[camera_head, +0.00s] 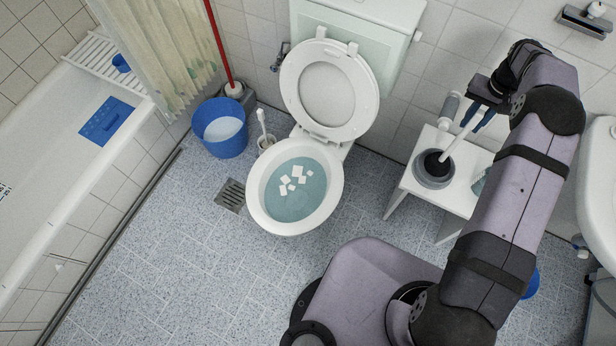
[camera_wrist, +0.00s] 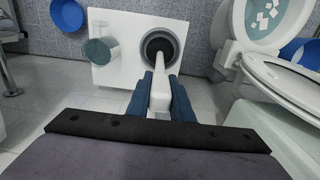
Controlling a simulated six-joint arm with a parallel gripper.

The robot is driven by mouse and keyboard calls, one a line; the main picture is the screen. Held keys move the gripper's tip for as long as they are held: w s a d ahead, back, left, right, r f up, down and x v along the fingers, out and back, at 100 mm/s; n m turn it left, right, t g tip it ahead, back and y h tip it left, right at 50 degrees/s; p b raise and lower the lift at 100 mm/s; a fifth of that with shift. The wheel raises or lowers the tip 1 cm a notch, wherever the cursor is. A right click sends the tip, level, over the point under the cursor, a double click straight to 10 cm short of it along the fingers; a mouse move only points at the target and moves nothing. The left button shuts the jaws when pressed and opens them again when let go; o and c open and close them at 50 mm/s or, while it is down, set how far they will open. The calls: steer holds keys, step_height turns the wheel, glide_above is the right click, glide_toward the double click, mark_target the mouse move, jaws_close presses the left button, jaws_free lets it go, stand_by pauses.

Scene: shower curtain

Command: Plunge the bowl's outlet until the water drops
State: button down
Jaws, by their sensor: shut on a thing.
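The plunger (camera_head: 460,138) has a white handle and a black cup. It stands tilted, its cup in a round grey dish (camera_head: 428,183) on a small white stool. My gripper (camera_head: 478,114) is shut on the upper handle. In the wrist view its blue fingers (camera_wrist: 161,84) flank the white handle (camera_wrist: 160,97), with the dark cup (camera_wrist: 158,45) beyond in the dish. The toilet bowl (camera_head: 253,187) is left of the stool, lid and seat raised. Its bluish water (camera_head: 299,209) stands high with several white paper pieces floating; the outlet is hidden.
The white stool (camera_head: 408,181) also bears a teal cup (camera_wrist: 100,52). A blue bucket (camera_head: 220,145), a toilet brush (camera_head: 262,125) and a floor drain (camera_head: 231,194) are left of the toilet. A sink (camera_head: 598,180) stands right. The floor before the toilet is clear.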

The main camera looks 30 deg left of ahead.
mark_target(480, 112)
steer(key=shift+r+p, duration=1.7)
steer(key=shift+r, duration=1)
steer(key=shift+a, duration=0.1)
